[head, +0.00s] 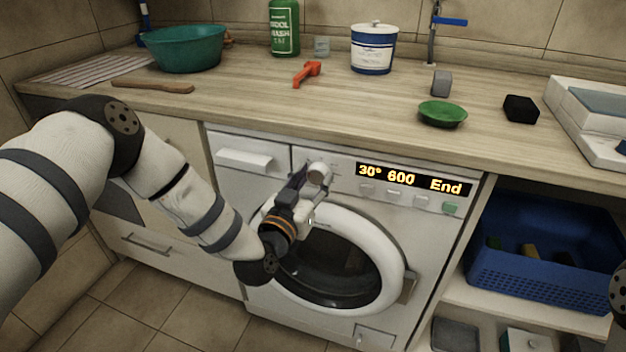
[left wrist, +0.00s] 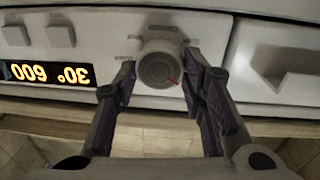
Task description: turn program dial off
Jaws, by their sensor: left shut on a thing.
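The round program dial (head: 320,174) is on the washing machine's front panel, left of the lit display (head: 413,179), which reads "30° 600 End". My left gripper (head: 309,181) is at the dial. In the left wrist view, which is upside down, the dial (left wrist: 158,66) sits between the two fingers of the left gripper (left wrist: 161,76), and they are shut on it. A thin red mark on the dial's face points to the lower right of that view. My right gripper is not in view.
The washing machine's round door (head: 335,262) is closed below the dial. The detergent drawer (head: 244,157) is to the left. The wooden counter (head: 230,98) overhangs the panel and holds a green basin (head: 187,49). A blue basket (head: 545,255) stands on the right shelf.

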